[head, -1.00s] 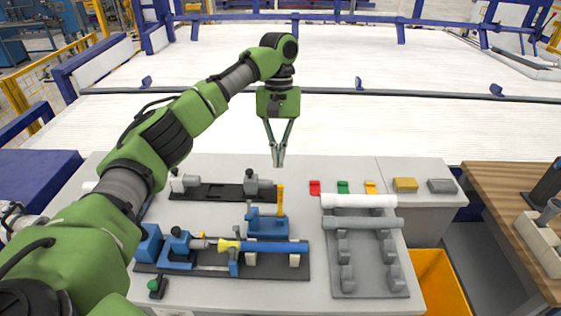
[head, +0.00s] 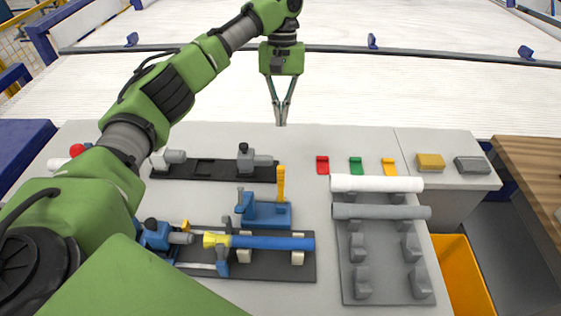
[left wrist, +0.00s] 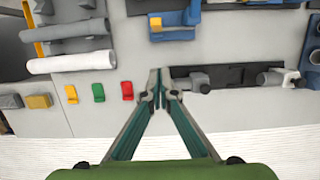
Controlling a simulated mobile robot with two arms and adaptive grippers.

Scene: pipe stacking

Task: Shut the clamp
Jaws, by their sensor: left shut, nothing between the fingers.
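The clamp (head: 264,214) is a blue block with a yellow handle (head: 281,184) that stands upright. It sits on the grey table between two black fixtures, and it also shows at the top of the left wrist view (left wrist: 172,22). My left gripper (head: 281,123) is shut and empty, pointing down near the table's back edge, beyond the clamp and apart from it. Its fingertips show in the left wrist view (left wrist: 158,82). My right gripper is not in view.
A blue pipe (head: 271,243) with a yellow end lies on the front black fixture. A white pipe (head: 377,183) and a grey pipe (head: 382,212) lie on the grey rack at right. Red (head: 322,165), green and yellow pieces sit behind the rack. An orange bin (head: 463,275) stands at right.

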